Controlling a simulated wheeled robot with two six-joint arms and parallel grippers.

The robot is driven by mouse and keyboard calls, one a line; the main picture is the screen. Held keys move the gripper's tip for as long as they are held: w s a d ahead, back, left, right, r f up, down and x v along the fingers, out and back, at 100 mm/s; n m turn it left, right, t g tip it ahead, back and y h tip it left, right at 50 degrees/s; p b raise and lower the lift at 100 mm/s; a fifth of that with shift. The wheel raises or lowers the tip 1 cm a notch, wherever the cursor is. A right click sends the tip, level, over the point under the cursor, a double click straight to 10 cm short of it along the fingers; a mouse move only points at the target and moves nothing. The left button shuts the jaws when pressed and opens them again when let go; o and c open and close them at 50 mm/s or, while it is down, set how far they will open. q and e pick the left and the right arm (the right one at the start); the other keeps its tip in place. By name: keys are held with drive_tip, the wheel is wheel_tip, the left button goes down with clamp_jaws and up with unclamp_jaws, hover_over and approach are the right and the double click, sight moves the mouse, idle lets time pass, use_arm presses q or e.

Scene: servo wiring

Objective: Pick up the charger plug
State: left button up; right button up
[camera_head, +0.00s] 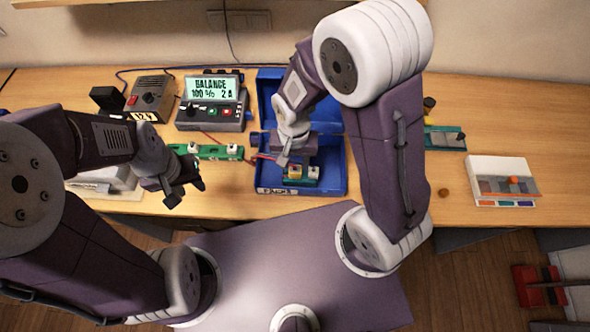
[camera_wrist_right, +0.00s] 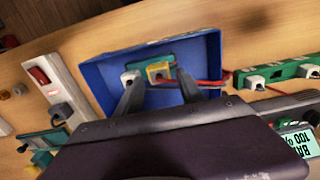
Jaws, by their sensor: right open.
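A yellow plug (camera_head: 295,172) with a red lead, which looks like the charger plug, sits on a small green board in the open blue case. In the right wrist view the yellow plug (camera_wrist_right: 158,70) is beside a white plug (camera_wrist_right: 130,79) on the green board. My right gripper (camera_head: 293,153) is over the case. Its fingers are apart and empty (camera_wrist_right: 160,90), with the yellow plug showing between and beyond them. I cannot tell the exact height. My left gripper (camera_head: 183,189) hangs over the front of the table, left of the case, clear of the plugs.
The blue case (camera_head: 335,182) has raised walls around the board. The charger (camera_head: 211,105) reading BALANCE stands behind left, with a green strip (camera_head: 218,153) in front. A power supply (camera_head: 152,98) is further left. A white tray (camera_head: 500,180) lies right; bare table surrounds it.

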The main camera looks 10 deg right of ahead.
sight(295, 169)
drive_tip(key=f, duration=0.5)
drive_tip(key=shift+w+d+f, duration=0.1)
drive_tip(key=shift+w+d, duration=0.1)
clamp_jaws()
drive_tip(key=shift+r, duration=0.65)
wheel_tip(295, 169, up, 3)
drive_tip(key=shift+w+f, duration=0.1)
drive_tip(key=s+d+r+b, duration=0.3)
drive_tip(key=s+r+b, duration=0.2)
drive_tip(key=s, duration=0.6)
drive_tip(key=shift+s+d+r, duration=0.15)
drive_tip(key=shift+s+r, duration=0.1)
drive_tip(key=shift+r, duration=0.75)
